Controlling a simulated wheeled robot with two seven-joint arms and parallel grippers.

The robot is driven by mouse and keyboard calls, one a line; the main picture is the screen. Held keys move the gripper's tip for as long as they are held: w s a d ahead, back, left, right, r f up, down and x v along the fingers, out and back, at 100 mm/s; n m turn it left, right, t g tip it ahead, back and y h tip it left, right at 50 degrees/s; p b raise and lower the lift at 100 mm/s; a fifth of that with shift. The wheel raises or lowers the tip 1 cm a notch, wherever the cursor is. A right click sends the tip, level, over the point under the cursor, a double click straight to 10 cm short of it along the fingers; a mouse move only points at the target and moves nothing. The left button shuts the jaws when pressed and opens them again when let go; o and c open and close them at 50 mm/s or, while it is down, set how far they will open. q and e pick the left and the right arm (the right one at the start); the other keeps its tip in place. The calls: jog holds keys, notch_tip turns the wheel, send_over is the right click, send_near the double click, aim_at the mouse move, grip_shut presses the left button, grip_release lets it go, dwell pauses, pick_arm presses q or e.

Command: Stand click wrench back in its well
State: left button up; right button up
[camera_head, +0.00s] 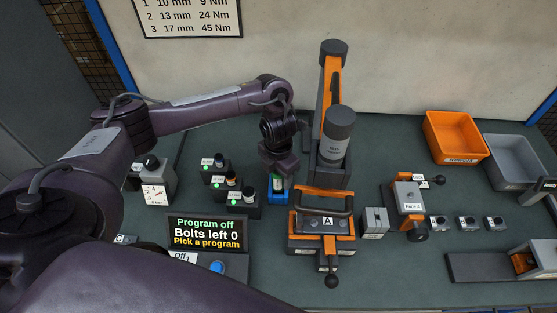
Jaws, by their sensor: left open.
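My left gripper (278,168) points down over a small blue holder (278,197) left of the orange fixture. It is open. A small green and pale piece shows between the gripper and the holder. It may be part of the click wrench standing in its well, but the gripper hides most of it. I cannot tell whether it is fully seated or touches the fingers. No other click wrench can be made out. My right gripper is not in view.
Left of the holder stand several labelled socket blocks (243,200) and a display (206,233). Close on the right are a grey cylinder on an upright (338,132) and the orange fixture A (322,222). Orange (455,137) and grey bins (512,162) stand at back right.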

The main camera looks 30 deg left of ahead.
pick_arm(q)
notch_tip(320, 180, up, 10)
jog(key=p, duration=0.2)
jog(key=shift+w+p, duration=0.1)
jog(key=shift+p, duration=0.25)
jog(key=shift+r, duration=0.85)
